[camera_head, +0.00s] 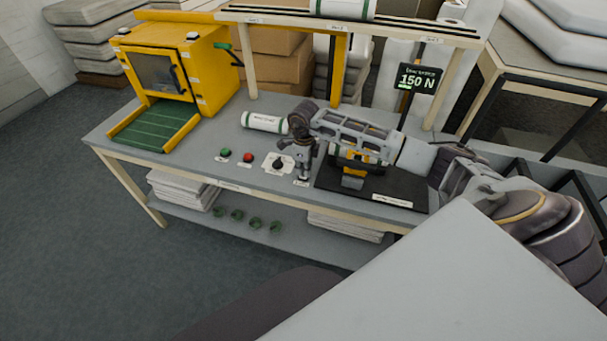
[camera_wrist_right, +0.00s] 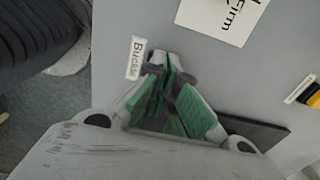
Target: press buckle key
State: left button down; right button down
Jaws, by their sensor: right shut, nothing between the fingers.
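A white label reading "Buckle" (camera_wrist_right: 136,57) lies on the grey bench top (camera_head: 205,135). The label also shows in the head view (camera_head: 301,183) near the bench's front edge. My right gripper (camera_wrist_right: 168,72) points down beside the label, its green-padded fingers shut and empty. In the head view, the right gripper (camera_head: 304,177) stands at the left edge of a black mat. The buckle key itself is hidden at or under the fingertips; I cannot tell whether they touch it. My left gripper is not in view.
A green button (camera_head: 225,153), a red button (camera_head: 248,157) and a black dial (camera_head: 279,164) sit left of the gripper. A wrapped white roll (camera_head: 264,122) lies behind them. A display (camera_head: 420,78) reads 150 N. A yellow machine (camera_head: 205,75) stands at left.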

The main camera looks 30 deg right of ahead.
aim_at(303, 175)
jog(key=shift+r+p, duration=0.7)
jog(key=shift+r, duration=0.6)
jog(key=shift+r, duration=0.1)
notch_tip(303, 175, up, 6)
jog(key=p, duration=0.3)
dwell(0.5)
jog(key=shift+a, duration=0.1)
dwell(0.4)
